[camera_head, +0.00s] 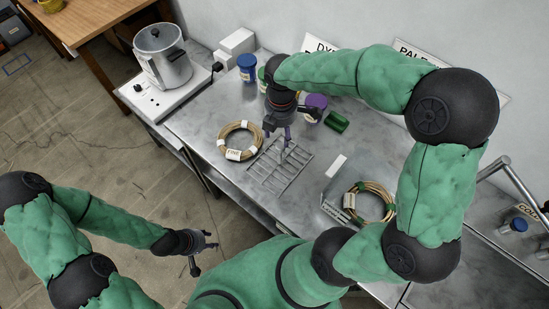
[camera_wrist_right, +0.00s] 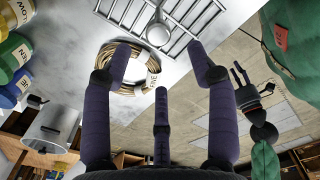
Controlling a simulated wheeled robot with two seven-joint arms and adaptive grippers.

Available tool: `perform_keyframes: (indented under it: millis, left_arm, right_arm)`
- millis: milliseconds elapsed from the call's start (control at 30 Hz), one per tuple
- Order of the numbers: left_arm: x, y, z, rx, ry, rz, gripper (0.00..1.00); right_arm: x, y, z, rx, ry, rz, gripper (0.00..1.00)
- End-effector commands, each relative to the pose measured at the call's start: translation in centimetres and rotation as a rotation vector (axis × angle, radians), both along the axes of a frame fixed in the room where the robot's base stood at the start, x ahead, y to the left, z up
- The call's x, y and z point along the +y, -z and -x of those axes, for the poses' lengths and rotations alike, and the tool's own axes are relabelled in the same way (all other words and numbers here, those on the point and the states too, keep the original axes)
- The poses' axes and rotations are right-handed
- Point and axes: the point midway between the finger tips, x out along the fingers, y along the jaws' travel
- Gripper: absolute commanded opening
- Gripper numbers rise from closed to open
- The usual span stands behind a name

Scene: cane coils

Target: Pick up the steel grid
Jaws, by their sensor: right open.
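The steel grid (camera_head: 272,177), a flat rack of thin bars, lies on the metal table in the middle of the head view. It also shows at the top of the right wrist view (camera_wrist_right: 184,28), where a round grey knob (camera_wrist_right: 158,34) stands out from it. My right gripper (camera_head: 284,136) hangs over the grid's far part, fingers pointing down. Its purple fingers are spread and empty in the wrist view; I cannot tell whether they touch anything. My left gripper (camera_head: 203,252) is open and empty, low beside the table's front edge, away from the grid.
A cane coil (camera_head: 240,141) with a tag lies left of the grid, another coil (camera_head: 370,202) to the right near a grey tray (camera_head: 334,211). Blue (camera_head: 247,67) and purple (camera_head: 316,106) tubs and a green block (camera_head: 337,121) stand behind. A steel pot (camera_head: 162,55) is at left.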

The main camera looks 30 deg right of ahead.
Motion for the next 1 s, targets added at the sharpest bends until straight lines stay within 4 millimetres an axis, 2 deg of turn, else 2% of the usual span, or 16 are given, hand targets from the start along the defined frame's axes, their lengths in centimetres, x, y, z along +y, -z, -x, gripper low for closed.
perform_keyframes:
  millis: [33,200,533,833,1000]
  left_arm:
    - [0.0,0.3,0.0,0.001,0.0,0.0,0.4]
    - [0.0,0.9,0.0,0.001,0.0,0.0,0.4]
    - [0.0,1.3,0.0,0.0,0.0,0.0,0.4]
    - [0.0,2.5,0.0,0.0,0.0,0.0,0.4]
    - [0.0,2.5,0.0,0.0,0.0,0.0,0.4]
  right_arm:
    - [0.0,1.1,0.1,0.005,0.001,0.0,0.58]
    - [-0.1,3.5,0.1,0.004,0.003,0.0,0.58]
    - [-0.1,5.4,0.0,0.003,0.004,0.0,0.58]
    - [-0.3,9.4,-0.2,0.003,0.006,-0.001,0.58]
    - [-0.3,9.7,-0.2,0.002,0.005,0.0,0.58]
